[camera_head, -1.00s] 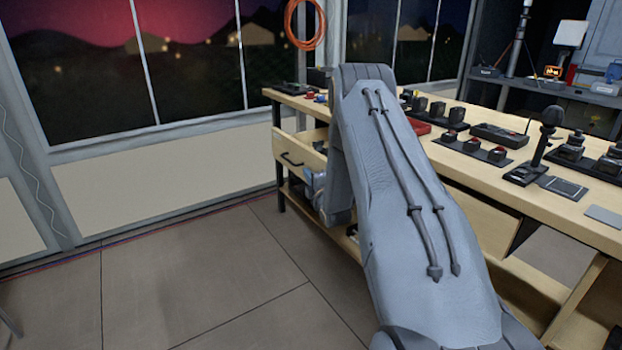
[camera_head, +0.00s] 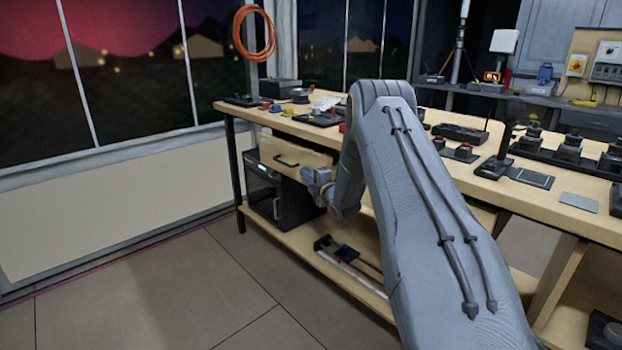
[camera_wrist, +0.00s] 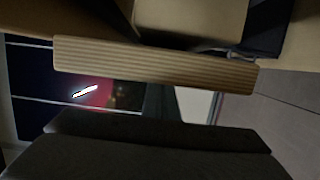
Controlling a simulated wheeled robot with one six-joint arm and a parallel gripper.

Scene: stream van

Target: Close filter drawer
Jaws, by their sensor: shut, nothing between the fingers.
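The wooden drawer (camera_head: 292,156), with a dark bar handle, is under the left end of the workbench in the head view. My arm and wrist hide its right part, and I cannot tell how far it stands out. My gripper (camera_head: 316,178) is shut and empty, low beside the drawer's right part; contact cannot be told. In the wrist view, a ribbed wooden edge (camera_wrist: 155,65) crosses the upper picture, possibly part of the drawer or bench. The dark gripper parts (camera_wrist: 160,140) fill the bottom, apart from that edge in the picture.
The workbench (camera_head: 575,225) carries several control devices. A black box (camera_head: 285,200) stands on its lower shelf below the drawer, with a rail-like device (camera_head: 348,258) farther right. An orange cable coil (camera_head: 254,33) hangs at the window. The floor (camera_head: 150,285) at left is clear.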

